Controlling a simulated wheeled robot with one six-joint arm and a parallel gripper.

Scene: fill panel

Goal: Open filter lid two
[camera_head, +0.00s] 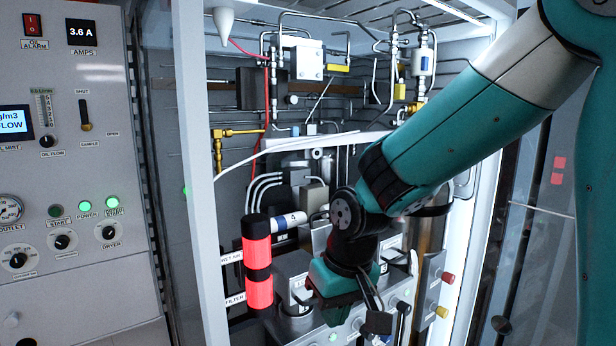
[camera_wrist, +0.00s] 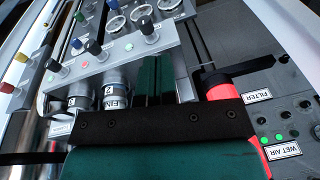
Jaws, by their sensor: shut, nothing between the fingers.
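My gripper (camera_head: 380,322) hangs low in the cabinet, over the front of the filter panel in the head view. In the wrist view its two dark green fingers (camera_wrist: 157,72) lie side by side, shut and empty. To their left in the wrist view are a silver filter cylinder (camera_wrist: 116,84) with a label that seems to read FINE, and another cylinder (camera_wrist: 82,92) with a small numbered label. Which one is filter two I cannot tell for certain. In the head view my gripper hides part of the filters; one filter cup (camera_head: 293,322) shows to its left.
A red and black post (camera_head: 258,262) stands just left of my wrist and shows close beside the fingers in the wrist view (camera_wrist: 222,92). A panel with gauges and knobs (camera_wrist: 130,45) lies beyond the fingers. The white cabinet frame (camera_head: 200,170) stands at left.

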